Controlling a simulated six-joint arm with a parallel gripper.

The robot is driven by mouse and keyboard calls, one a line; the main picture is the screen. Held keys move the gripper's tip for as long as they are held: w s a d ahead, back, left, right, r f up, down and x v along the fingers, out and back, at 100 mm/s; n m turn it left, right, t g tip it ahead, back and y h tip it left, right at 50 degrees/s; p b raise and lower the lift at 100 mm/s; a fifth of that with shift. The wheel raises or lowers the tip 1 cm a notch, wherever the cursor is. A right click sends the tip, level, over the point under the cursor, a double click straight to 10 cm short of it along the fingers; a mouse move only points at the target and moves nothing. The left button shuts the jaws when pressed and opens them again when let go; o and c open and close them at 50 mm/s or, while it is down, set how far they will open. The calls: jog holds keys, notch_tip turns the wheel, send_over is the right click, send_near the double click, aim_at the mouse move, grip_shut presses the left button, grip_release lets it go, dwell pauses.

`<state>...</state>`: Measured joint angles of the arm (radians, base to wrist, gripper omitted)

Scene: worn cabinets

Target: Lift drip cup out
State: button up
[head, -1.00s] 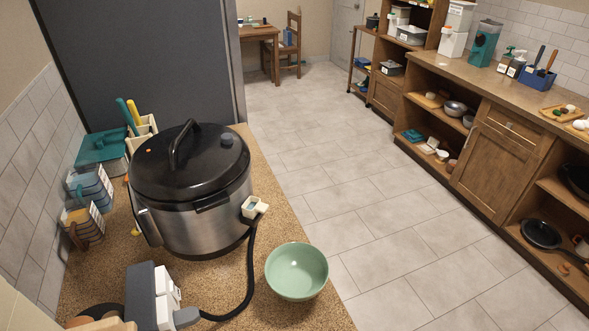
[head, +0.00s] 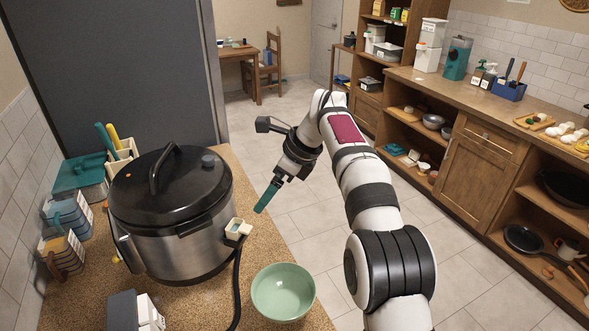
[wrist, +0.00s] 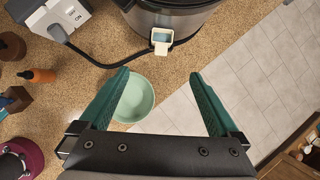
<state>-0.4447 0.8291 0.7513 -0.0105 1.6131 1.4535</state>
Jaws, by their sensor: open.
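The drip cup (head: 238,229) is a small cream box on the lower right side of the big steel cooker (head: 185,238), which has a black lid. In the wrist view the drip cup (wrist: 161,41) shows bluish inside and sits against the cooker's rim, beyond my fingertips. My gripper (head: 266,197) has teal fingers. It is in the air to the right of the cooker, apart from the cup. In the wrist view my gripper (wrist: 160,73) is open and empty, its fingers spread either side of the cup's line.
A green bowl (head: 283,291) stands on the counter below the cup. A black cord (head: 238,285) runs down past the cup to a grey-white switch box (wrist: 62,17). Containers (head: 70,215) stand left of the cooker. The floor to the right is clear.

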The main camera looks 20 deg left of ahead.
aim_at(241, 227)
jog(key=x, duration=1.6)
jog(key=shift+w+a, duration=0.1)
jog(key=shift+a, duration=0.35)
grip_shut()
jog(key=shift+r, duration=0.15)
jog(key=shift+r, duration=0.35)
jog(key=shift+r, duration=0.1)
jog(key=shift+r, duration=1.5)
